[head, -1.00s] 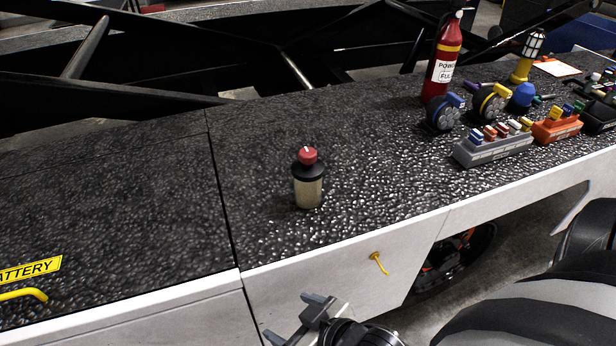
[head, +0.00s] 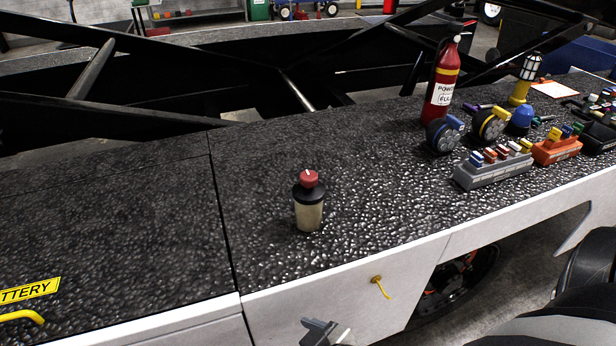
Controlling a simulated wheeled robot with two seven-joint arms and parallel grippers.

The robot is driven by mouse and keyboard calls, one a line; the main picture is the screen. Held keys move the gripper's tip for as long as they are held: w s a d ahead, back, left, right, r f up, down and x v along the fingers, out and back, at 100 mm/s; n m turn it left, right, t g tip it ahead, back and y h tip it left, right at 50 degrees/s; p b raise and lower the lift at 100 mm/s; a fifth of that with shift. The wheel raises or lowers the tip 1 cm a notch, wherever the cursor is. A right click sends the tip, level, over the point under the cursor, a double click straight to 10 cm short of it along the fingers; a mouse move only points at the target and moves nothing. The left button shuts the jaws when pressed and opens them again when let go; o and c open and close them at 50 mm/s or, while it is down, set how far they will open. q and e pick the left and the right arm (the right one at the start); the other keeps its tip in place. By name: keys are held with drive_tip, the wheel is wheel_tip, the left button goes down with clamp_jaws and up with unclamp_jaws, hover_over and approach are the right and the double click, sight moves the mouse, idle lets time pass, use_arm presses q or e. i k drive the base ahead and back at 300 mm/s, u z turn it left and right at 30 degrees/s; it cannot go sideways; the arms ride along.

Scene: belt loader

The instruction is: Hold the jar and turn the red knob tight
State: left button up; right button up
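The jar (head: 309,216) stands upright on the black textured deck, left of the middle of the head view. It has a beige translucent body and a black shoulder. The red knob (head: 309,179) sits on its top, with a small white mark on it. Nothing touches the jar or knob.
A red fire extinguisher (head: 442,85), tape reels (head: 444,134), a grey rack (head: 492,167) and an orange rack (head: 556,148) stand at the right. A yellow hook (head: 381,287) sticks out of the side panel. Deck around the jar is clear. Dark beams run behind.

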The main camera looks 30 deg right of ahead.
sight(308, 178)
drive_tip(key=z, duration=1.05)
